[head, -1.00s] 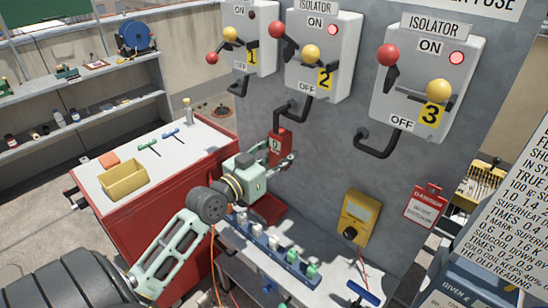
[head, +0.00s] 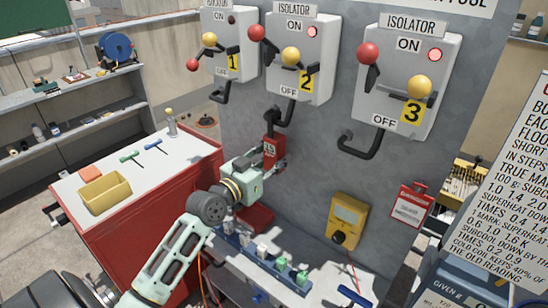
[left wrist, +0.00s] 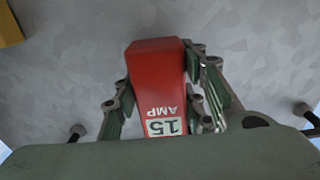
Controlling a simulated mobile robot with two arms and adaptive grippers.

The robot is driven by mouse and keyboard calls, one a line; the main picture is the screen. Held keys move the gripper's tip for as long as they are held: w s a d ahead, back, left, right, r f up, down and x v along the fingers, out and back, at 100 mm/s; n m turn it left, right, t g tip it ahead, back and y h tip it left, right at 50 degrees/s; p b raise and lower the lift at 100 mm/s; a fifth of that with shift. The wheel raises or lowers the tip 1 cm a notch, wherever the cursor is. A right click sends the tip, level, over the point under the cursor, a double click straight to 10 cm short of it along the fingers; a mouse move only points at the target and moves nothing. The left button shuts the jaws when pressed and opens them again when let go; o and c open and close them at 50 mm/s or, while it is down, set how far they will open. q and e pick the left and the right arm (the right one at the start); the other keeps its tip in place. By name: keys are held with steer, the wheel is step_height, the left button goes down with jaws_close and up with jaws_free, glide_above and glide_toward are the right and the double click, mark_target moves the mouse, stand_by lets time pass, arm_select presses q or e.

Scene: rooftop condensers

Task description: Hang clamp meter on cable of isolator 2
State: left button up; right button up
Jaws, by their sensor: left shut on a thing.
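The clamp meter (head: 270,152), red with a "15 AMP" label, is upright in my left gripper (head: 268,165). It also shows in the left wrist view (left wrist: 155,75), between the two fingers. My left gripper is shut on its body. Isolator 2 (head: 302,65) is the middle grey box on the wall, its red light lit. Its black cable (head: 290,108) bends down and left from the box's underside. The meter's top is at the cable's lower end in the head view; I cannot tell whether its jaw is around the cable. My right gripper is not in view.
Isolator 1 (head: 229,45) and isolator 3 (head: 408,80) flank isolator 2. A yellow meter (head: 347,218) and a red tag (head: 410,205) are on the wall at lower right. A bench with a blue strip (head: 262,262) lies below. A red cabinet (head: 145,235) stands left.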

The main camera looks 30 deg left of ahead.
arm_select(q)
steer(key=o, duration=1.4)
steer(key=shift+s, duration=0.1)
steer(key=s, duration=0.8)
steer(key=s+a, duration=0.1)
steer(key=s, duration=0.2)
steer(key=shift+s, duration=0.4)
steer(key=shift+d, duration=0.1)
